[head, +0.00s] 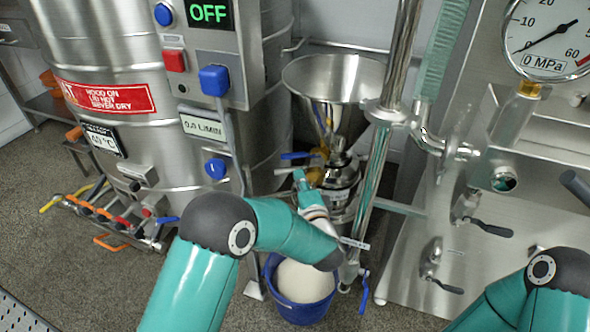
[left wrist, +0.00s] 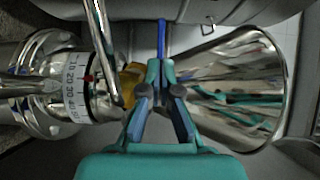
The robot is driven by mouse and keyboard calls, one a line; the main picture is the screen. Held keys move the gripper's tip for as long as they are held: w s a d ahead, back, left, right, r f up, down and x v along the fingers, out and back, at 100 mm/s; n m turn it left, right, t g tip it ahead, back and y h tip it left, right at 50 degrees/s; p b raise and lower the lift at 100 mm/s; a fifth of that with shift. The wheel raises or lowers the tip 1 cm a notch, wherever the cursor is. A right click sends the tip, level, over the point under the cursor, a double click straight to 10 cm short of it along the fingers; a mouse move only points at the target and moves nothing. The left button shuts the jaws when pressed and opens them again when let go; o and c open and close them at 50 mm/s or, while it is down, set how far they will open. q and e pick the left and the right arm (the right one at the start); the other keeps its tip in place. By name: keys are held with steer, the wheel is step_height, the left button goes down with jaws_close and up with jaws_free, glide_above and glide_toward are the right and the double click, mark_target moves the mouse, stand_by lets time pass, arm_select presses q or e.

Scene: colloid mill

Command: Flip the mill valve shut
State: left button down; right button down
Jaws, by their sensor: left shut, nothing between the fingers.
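The mill is the polished steel unit with a conical hopper (head: 332,95); the hopper also shows in the left wrist view (left wrist: 235,88). A blue valve lever (head: 297,155) sticks out to the left below the hopper. In the left wrist view the blue lever (left wrist: 161,38) points up the picture, with a yellow valve body (left wrist: 131,82) beside it. My left gripper (head: 299,175) is shut and empty, close to this lever. In the left wrist view its fingertips (left wrist: 160,66) are at the lever's lower end; I cannot tell whether they touch. My right gripper is out of view.
A blue bucket of pale material (head: 303,282) stands below. Another blue lever (head: 364,292) hangs beside it. A vertical steel pipe (head: 375,185) is right of the mill. A steel tank (head: 105,60) with a control box stands left. A pressure gauge (head: 545,38) is upper right.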

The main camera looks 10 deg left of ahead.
mark_target(294, 158)
arm_select(q)
steer(key=b+x, duration=0.2)
steer(key=x, duration=0.3)
steer(key=shift+w+a, duration=0.15)
steer(key=shift+w, duration=0.1)
